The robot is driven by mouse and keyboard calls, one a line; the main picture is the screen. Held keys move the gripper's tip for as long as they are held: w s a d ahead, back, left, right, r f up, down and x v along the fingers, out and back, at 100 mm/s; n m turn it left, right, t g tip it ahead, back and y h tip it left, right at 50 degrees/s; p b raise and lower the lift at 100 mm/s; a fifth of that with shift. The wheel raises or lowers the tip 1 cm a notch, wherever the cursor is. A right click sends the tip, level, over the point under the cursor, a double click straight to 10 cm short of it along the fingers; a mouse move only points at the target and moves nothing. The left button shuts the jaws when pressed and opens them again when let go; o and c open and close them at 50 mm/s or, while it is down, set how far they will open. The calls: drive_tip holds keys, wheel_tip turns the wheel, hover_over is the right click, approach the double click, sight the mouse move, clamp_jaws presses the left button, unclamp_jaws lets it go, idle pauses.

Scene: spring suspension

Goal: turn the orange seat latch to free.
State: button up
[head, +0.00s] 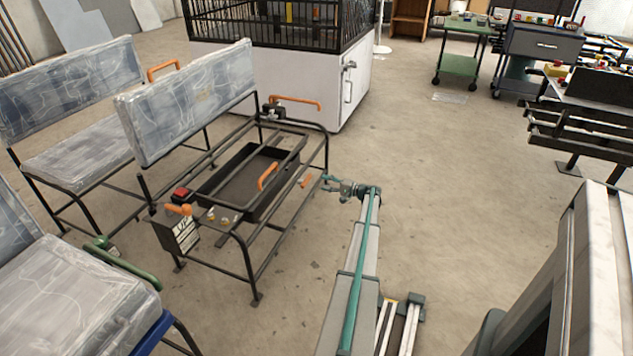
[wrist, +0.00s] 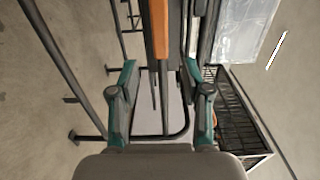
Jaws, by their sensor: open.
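A small orange latch (head: 305,181) sits on the near right side of the bare seat frame. My gripper (head: 326,183) is just to its right in the head view, open, with its fingers toward the frame. In the wrist view an orange bar (wrist: 158,28) comes down from the top edge, between the lines of the two open fingers (wrist: 160,70). I cannot tell whether either finger touches it. A thin dark rod shows below the bar. The far end of the bar is out of the wrist view.
The seat frame (head: 257,262) has black tubes around a dark tray (head: 232,182).

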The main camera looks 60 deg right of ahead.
drive_tip(key=shift+v, duration=1.5)
